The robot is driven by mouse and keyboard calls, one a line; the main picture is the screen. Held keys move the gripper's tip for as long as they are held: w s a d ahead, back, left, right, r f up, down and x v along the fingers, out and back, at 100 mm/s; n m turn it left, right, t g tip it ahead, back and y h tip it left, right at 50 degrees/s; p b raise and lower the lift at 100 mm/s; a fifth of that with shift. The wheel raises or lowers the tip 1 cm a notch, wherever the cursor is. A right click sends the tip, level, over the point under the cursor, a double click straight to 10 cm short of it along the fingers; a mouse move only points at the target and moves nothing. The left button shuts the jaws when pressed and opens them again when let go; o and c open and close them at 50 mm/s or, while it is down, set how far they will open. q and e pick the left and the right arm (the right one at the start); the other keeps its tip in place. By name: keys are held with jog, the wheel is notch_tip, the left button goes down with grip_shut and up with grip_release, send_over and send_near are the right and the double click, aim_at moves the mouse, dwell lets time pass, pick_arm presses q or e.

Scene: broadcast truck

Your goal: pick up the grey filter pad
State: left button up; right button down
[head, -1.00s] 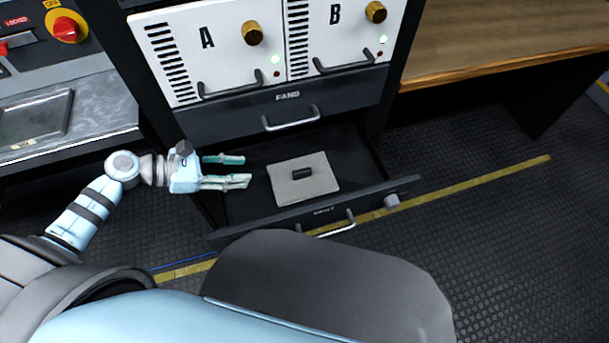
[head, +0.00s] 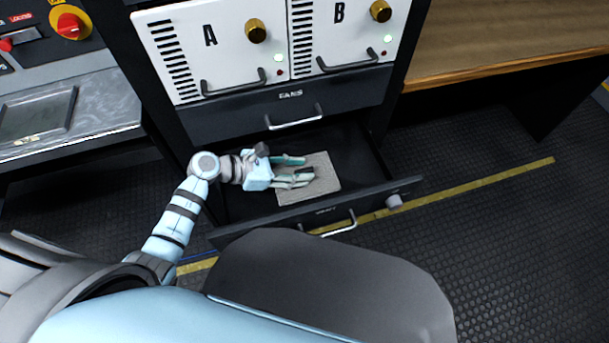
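The grey filter pad (head: 327,179) lies flat in the open lower drawer (head: 240,204) of the rack. My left gripper (head: 309,168) is over the pad's left and middle part, coming in from the left. Its two teal fingers are apart, with a gap between them. The small black grip on top of the pad is hidden at the fingertips, and I cannot tell whether the fingers touch it. My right gripper is not in view.
Above the drawer is a shut FANS drawer (head: 235,119) with a handle, below white panels A (head: 185,50) and B (head: 310,45). The open drawer's front edge has a handle and a knob (head: 394,201). A wooden desk (head: 500,40) stands at right.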

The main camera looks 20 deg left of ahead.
pick_arm(q)
grip_shut()
